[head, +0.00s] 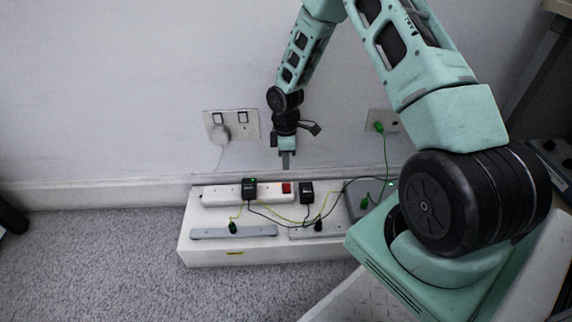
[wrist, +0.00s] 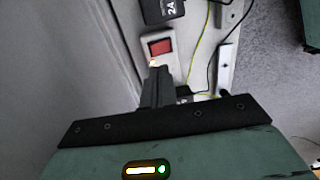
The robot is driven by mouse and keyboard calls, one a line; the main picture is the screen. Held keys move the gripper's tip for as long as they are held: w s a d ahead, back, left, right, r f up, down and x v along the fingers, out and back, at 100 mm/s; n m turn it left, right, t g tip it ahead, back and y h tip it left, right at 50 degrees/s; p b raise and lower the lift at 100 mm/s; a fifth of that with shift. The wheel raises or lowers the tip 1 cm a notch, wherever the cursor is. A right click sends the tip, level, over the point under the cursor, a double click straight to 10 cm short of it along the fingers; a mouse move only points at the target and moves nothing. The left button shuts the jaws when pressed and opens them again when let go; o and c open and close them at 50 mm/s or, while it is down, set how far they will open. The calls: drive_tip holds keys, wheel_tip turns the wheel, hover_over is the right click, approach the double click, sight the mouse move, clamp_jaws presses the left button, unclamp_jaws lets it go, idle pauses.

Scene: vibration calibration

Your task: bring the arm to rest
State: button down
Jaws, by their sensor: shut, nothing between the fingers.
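My gripper (head: 287,160) hangs pointing down at the end of my green arm in the head view, above the back of a low white box with a power strip on it. Its fingers are together with nothing between them. In the wrist view the closed fingers (wrist: 155,82) show at the middle, close in the picture to the red switch (wrist: 160,47) of the power strip. From the head view the fingertips are above the strip and appear apart from it.
The white power strip (head: 220,194) holds black adapters (head: 249,188) with yellow and black cables. A grey bar (head: 234,232) lies in front. Wall sockets (head: 231,125) with a white plug are behind, left of my gripper. Grey carpet (head: 100,260) is clear at left.

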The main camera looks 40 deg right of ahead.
idle(0.5)
drive_tip(key=s+a+r+m+p, duration=0.1)
drive_tip(key=s+a+r+p, duration=0.2)
drive_tip(key=a+r, duration=0.7)
drive_tip(key=s+a+r+p, duration=0.25)
drive_tip(key=a+r, duration=0.45)
drive_tip(key=r, duration=0.5)
drive_tip(key=s+a+r+m+p, duration=0.1)
drive_tip(key=s+a+r+p, duration=0.15)
drive_tip(key=s+r, duration=0.35)
drive_tip(key=s+a+r+m+t+p, duration=0.1)
drive_tip(key=s+a+r, duration=0.3)
drive_tip(key=s, duration=0.4)
drive_tip(key=s+a+r+m+p, duration=0.1)
drive_tip(key=s+a+r, duration=0.2)
drive_tip(key=s+r, duration=0.35)
wheel_tip(320, 180, up, 36)
drive_tip(key=s+p, duration=0.1)
drive_tip(key=p, duration=3.7)
drive_tip(key=shift+d+r, duration=0.25)
